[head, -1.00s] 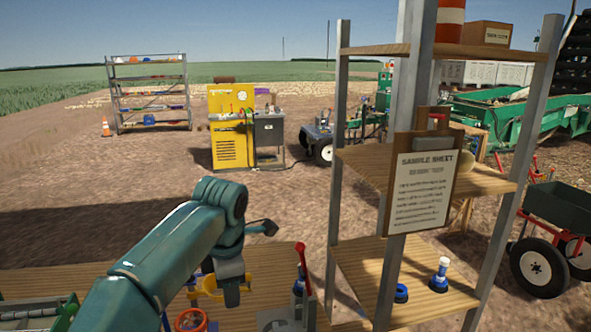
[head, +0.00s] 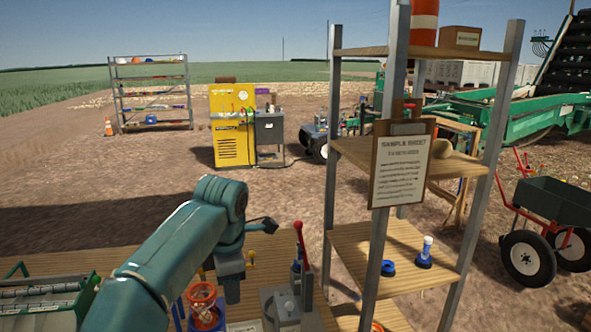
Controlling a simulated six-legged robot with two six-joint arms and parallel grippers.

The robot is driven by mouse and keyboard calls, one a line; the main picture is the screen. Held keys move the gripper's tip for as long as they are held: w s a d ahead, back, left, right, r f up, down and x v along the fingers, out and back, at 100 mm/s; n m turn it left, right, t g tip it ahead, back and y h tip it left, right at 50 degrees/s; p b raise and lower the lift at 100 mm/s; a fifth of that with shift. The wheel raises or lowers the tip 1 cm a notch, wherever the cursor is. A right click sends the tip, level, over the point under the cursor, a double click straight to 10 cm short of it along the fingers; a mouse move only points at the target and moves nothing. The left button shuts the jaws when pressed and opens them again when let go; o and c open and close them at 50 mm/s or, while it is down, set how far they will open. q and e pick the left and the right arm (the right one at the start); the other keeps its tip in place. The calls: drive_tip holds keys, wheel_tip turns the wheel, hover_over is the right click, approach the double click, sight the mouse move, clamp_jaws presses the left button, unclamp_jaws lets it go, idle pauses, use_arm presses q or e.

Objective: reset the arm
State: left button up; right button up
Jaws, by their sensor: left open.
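My left arm comes in from the lower left, bends at a teal elbow joint and hangs down over the wooden bench (head: 75,262). My left gripper (head: 231,292) points down at the end of it, above the bench. Its fingertips are small and hard to make out, and I see nothing held in it. My right gripper is not in view.
A wooden shelf rack (head: 400,235) with metal posts stands close on the right, with a clipboard sheet (head: 400,172) on its front post. Blue parts (head: 424,252) lie on a lower shelf. A green-framed machine (head: 45,300) is at lower left. Open dirt lies beyond the bench.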

use_arm(q)
drive_tip(key=a+f+g, duration=0.3)
drive_tip(key=a+f, duration=0.4)
drive_tip(key=f, duration=0.3)
drive_tip(key=s+f+m+g+h, duration=0.1)
drive_tip(key=s+f+m+g, duration=0.1)
drive_tip(key=s+f, duration=0.65)
drive_tip(key=s+f+m+g+h, duration=0.1)
drive_tip(key=s+f, duration=0.3)
drive_tip(key=f, duration=0.9)
drive_tip(key=s+d+f+m+t+h, duration=0.1)
drive_tip(key=s+d+f+m, duration=0.3)
drive_tip(key=s+m, duration=0.4)
drive_tip(key=s+d+f+m+t+h, duration=0.1)
drive_tip(key=s+d+f+m+t, duration=0.2)
drive_tip(key=s+f+m, duration=0.3)
drive_tip(key=s+d+m, duration=0.1)
drive_tip(key=s+m, duration=0.2)
drive_tip(key=s, duration=0.1)
drive_tip(key=shift+s+h, duration=0.3)
drive_tip(key=shift+h, duration=0.1)
drive_tip(key=shift+d, duration=0.15)
